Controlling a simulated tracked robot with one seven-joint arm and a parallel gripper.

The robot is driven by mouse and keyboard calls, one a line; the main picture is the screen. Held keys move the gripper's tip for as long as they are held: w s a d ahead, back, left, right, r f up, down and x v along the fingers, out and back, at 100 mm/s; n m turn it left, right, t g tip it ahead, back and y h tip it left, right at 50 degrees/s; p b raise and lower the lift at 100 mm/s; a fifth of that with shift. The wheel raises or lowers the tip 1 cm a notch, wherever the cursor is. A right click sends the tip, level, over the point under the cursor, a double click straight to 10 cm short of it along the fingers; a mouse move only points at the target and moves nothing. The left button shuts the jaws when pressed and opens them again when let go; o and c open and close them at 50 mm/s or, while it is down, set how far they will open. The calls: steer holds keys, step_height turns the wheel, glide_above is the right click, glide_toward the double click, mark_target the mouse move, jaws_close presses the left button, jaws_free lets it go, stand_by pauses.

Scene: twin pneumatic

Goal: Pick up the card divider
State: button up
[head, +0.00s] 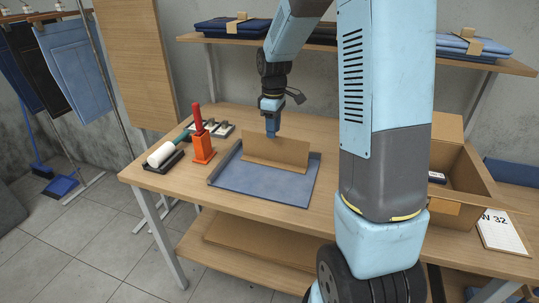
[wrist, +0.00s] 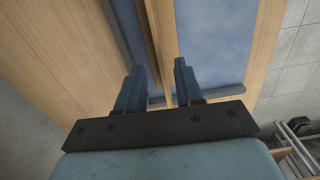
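The card divider (head: 282,155) is a brown cardboard panel standing on edge in a blue tray (head: 255,181) on the wooden table. My gripper (head: 272,134) points down at the divider's top edge, left of its middle. In the wrist view the divider (wrist: 164,45) shows as a narrow brown strip running between my two fingers (wrist: 157,78). The fingers are apart, one on each side of the strip, with gaps visible. The tray floor (wrist: 215,40) shows beyond them. I cannot tell how far the fingertips reach below the divider's top edge.
Left of the tray stand an orange holder with a red handle (head: 203,146) and a white roller (head: 161,154) on a dark tray. An open cardboard box (head: 463,185) is at the right. A shelf with folded denim (head: 232,25) runs above the back of the table.

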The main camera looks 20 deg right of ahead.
mark_target(274, 149)
steer(key=shift+s+d+f, duration=0.1)
steer(key=shift+d+f, duration=0.05)
steer(key=shift+f, duration=1.8)
jaws_close()
